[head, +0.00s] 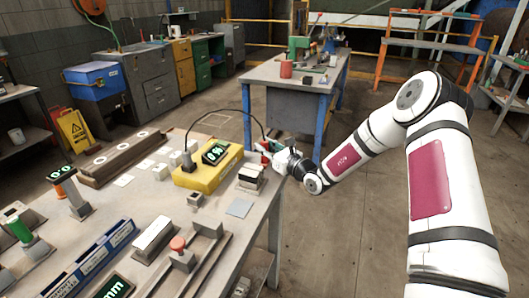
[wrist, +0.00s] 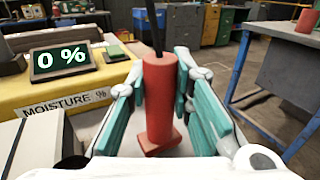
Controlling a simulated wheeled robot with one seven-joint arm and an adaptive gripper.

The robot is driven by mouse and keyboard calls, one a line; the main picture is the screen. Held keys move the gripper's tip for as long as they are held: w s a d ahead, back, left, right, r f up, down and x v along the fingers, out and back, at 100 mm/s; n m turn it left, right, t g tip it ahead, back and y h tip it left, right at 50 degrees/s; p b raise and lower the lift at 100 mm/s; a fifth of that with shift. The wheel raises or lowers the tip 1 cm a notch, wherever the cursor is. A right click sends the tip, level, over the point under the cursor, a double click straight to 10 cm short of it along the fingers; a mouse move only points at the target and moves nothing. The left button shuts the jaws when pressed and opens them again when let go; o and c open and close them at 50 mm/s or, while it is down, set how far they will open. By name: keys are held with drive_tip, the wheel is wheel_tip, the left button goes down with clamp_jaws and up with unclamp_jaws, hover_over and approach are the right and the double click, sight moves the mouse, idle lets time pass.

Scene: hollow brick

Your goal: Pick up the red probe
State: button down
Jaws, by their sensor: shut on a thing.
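The red probe (wrist: 160,100) stands upright in the middle of the wrist view, a red cylinder with a flared foot and a black cable (wrist: 154,25) from its top. My gripper (wrist: 163,112) has its teal-padded fingers on either side and is shut on the probe. In the head view my gripper (head: 272,150) is at the table's right edge, by the yellow moisture meter (head: 206,171). The cable arcs from the meter to the gripper. The meter's display reads 0 %. The probe is mostly hidden by the gripper in the head view.
Pale blocks (head: 251,177) sit on the table (head: 205,235) just below the gripper. A red-knobbed fixture (head: 179,247) and blue-labelled boxes (head: 92,257) stand nearer. A second workbench (head: 289,77) is behind. Open floor lies right of the table.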

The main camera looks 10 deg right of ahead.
sight(264, 140)
drive_tip(key=shift+r, duration=0.1)
drive_tip(key=shift+r, duration=0.6)
wheel_tip(264, 140, up, 2)
drive_tip(key=shift+r, duration=0.1)
drive_tip(key=r+p+v, duration=0.1)
drive_tip(key=v, duration=1.5)
drive_tip(key=shift+s+a, duration=0.25)
drive_tip(key=shift+a, duration=0.1)
drive_tip(key=c, duration=2.3)
unclamp_jaws()
drive_tip(key=shift+r, duration=0.15)
clamp_jaws()
drive_tip(key=shift+w+a, duration=0.1)
drive_tip(key=shift+w, duration=0.05)
